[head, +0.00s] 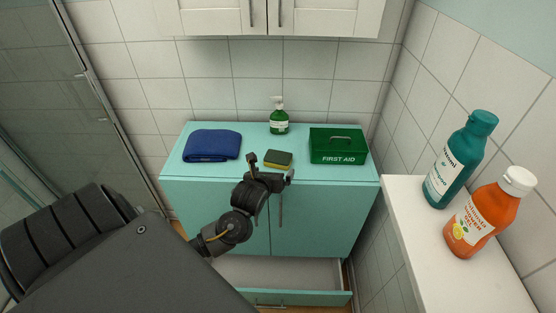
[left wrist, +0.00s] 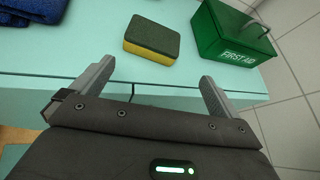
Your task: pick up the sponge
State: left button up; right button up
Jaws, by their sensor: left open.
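The sponge (head: 278,158) is a small block with a dark green top and a yellow lower layer. It lies flat near the front edge of the turquoise cabinet top, and it also shows in the left wrist view (left wrist: 152,40). My left gripper (head: 271,165) is open and empty, just in front of the sponge at the cabinet's front edge. In the left wrist view its two fingers (left wrist: 156,80) are spread wide, with the sponge beyond them and apart from them. My right gripper is in neither view.
On the turquoise cabinet (head: 190,172) stand a folded blue towel (head: 212,145) to the left, a green soap bottle (head: 279,122) behind, and a green first aid box (head: 338,147) to the right. A drawer (head: 300,298) is open below. Two bottles stand on the white ledge (head: 425,270).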

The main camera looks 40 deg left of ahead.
aim_at(279, 154)
pick_arm(q)
jog(key=shift+w+a+r+m+t+y, duration=0.3)
jog(key=shift+w+a+r+m+y, duration=0.1)
jog(key=shift+w+a+r+m, duration=0.4)
jog(key=x, duration=0.5)
jog(key=shift+f, duration=0.35)
jog(key=shift+p+x, duration=0.45)
jog(key=shift+x, duration=2.15)
jog(key=shift+s+a, duration=0.1)
jog(key=shift+a, duration=0.1)
jog(key=shift+c, duration=0.4)
jog(key=c, duration=0.7)
